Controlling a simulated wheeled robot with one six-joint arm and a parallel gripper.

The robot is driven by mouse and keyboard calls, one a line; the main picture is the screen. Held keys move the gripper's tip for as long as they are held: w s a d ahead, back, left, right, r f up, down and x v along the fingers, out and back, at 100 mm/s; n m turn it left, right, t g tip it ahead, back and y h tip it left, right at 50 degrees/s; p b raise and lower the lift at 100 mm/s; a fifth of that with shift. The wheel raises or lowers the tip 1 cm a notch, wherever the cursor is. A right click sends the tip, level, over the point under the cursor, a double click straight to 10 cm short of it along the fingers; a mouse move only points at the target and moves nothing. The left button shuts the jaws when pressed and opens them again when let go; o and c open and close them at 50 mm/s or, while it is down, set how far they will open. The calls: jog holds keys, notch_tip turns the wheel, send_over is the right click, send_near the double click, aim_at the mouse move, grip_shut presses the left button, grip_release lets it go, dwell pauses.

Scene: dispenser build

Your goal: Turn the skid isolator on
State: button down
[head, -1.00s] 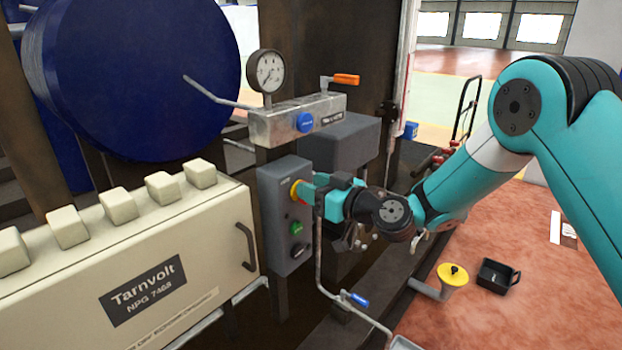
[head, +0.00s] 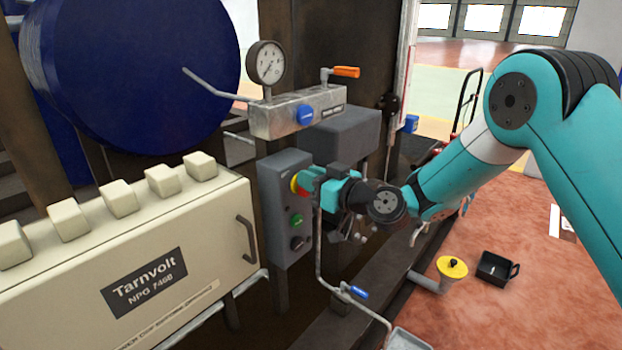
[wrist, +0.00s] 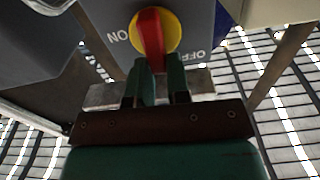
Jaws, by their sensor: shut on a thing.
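The skid isolator is a red handle (wrist: 151,38) on a round yellow plate (wrist: 174,30). It sits at the top of a grey control box (head: 272,200) in the head view. In the wrist view, "ON" is on the left of the plate and "OFF" on the lower right. The handle stands nearly upright in that picture, between the two labels. My gripper (wrist: 162,80) is shut on the handle's near end, with a finger on each side. It also shows in the head view (head: 316,186), reaching the box from the right.
A green button (head: 296,220) and a dark knob (head: 298,243) sit below on the same box. A gauge manifold (head: 280,117) is above. A cream Tarnvolt cabinet (head: 200,268) stands left. A pipe with a blue-handled valve (head: 358,292) runs below my gripper.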

jog(key=shift+w+d+f+m+p, duration=0.3)
jog(key=shift+f+m+p, duration=0.1)
jog(key=shift+m, duration=2.5)
jog(key=shift+w+d+f+m+p, duration=0.25)
jog(key=shift+w+f+m, duration=0.1)
jog(key=shift+m, duration=2.55)
jog(key=shift+w+d+f+m+p, duration=0.2)
jog(key=shift+w+f+m+p, duration=0.15)
jog(key=shift+m, duration=2.55)
jog(key=shift+f, duration=0.15)
jog(key=c, duration=1.1)
grip_release()
jog(key=shift+s+d, duration=0.1)
jog(key=b+v, duration=1.1)
jog(key=v, duration=0.6)
jog(key=shift+s+d, duration=0.1)
